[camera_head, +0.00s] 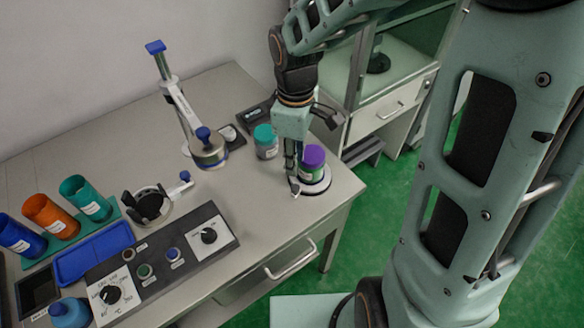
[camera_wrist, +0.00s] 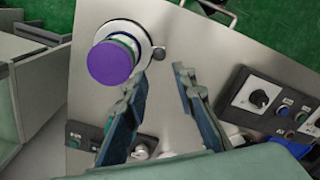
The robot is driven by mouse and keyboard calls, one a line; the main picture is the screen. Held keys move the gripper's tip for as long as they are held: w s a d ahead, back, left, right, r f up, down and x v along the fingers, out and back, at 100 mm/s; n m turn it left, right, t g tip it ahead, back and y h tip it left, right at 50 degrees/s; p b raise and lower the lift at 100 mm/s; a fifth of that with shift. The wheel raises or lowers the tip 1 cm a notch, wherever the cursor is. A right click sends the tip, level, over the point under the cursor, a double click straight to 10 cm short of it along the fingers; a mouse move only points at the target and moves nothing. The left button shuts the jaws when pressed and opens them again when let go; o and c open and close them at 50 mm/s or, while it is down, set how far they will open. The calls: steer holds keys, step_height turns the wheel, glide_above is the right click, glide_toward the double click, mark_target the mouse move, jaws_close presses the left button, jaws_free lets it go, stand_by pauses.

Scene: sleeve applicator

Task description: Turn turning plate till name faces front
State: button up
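The turning plate (camera_head: 322,187) is a round pale disc with a dark rim at the right front corner of the table; its white rim also shows in the wrist view (camera_wrist: 139,28). A jar with a purple lid (camera_head: 313,156) stands on it, and its lid fills most of the plate in the wrist view (camera_wrist: 110,62). A small dark knob (camera_wrist: 159,53) sits at the plate's edge. My gripper (camera_head: 294,184) points down just left of the jar. In the wrist view its fingers (camera_wrist: 162,75) are apart with nothing between them. I cannot read a name on the jar.
A teal-lidded jar (camera_head: 265,141) and a dark scale (camera_head: 255,112) stand behind my gripper. A press stand (camera_head: 180,105) and a round black holder (camera_head: 149,203) are further left. A control panel (camera_head: 165,255) and a rack of coloured cups (camera_head: 85,198) lie at front left.

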mark_target(295, 187)
step_height(295, 187, down, 10)
steer(key=shift+f+b, duration=0.1)
steer(key=shift+b, duration=0.55)
steer(key=shift+c, duration=0.5)
jaws_close()
